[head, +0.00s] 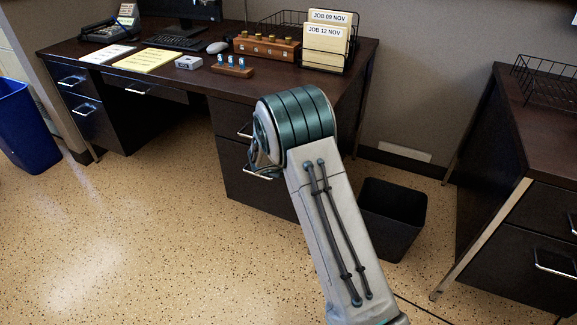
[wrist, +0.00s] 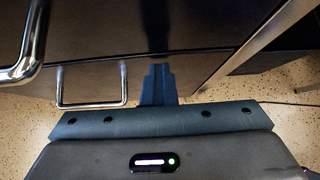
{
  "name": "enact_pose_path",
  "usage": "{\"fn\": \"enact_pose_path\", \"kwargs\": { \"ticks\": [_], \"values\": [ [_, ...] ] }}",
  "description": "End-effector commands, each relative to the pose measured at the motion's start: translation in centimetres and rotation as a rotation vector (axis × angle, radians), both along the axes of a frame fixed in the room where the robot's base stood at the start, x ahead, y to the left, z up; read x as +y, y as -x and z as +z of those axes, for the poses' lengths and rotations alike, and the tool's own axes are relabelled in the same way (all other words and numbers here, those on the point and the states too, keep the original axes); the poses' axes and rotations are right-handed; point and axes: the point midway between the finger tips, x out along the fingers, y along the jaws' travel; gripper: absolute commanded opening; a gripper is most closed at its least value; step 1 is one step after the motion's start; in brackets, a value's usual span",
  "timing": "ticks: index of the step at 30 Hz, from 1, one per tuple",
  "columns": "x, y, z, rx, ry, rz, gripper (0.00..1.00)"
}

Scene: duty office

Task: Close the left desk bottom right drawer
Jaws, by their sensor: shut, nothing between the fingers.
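The left desk (head: 135,75) is dark with a wood-look top. Its bottom right drawer (head: 240,180) is a dark front with a silver handle (head: 262,174), partly covered by my arm. I cannot tell how far it stands out from the desk. In the wrist view, a silver handle (wrist: 92,104) shows on a dark front left of my gripper (wrist: 158,72). Another silver handle (wrist: 30,50) is larger at the upper left. My gripper is shut and empty, its tips close to the dark front; contact is unclear. In the head view, my arm hides the gripper.
A black bin (head: 392,215) stands right of the desk. A second desk (head: 535,170) is at the far right. A blue bin (head: 25,125) is at the far left. The speckled floor (head: 130,240) in front of the left desk is clear.

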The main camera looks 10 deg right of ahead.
Motion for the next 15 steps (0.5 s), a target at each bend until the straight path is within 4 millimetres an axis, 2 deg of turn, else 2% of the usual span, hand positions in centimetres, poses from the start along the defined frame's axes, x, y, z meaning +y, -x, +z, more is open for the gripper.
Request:
{"fn": "enact_pose_path", "kwargs": {
  "ticks": [6, 9, 15],
  "values": [
    [2.4, 2.5, -0.1, -0.001, 0.000, 0.005, 0.00],
    [3.5, 4.1, 2.5, -0.001, -0.002, 0.008, 0.00],
    [4.3, 6.7, 5.2, 0.001, -0.002, -0.008, 0.00]
  ]
}}
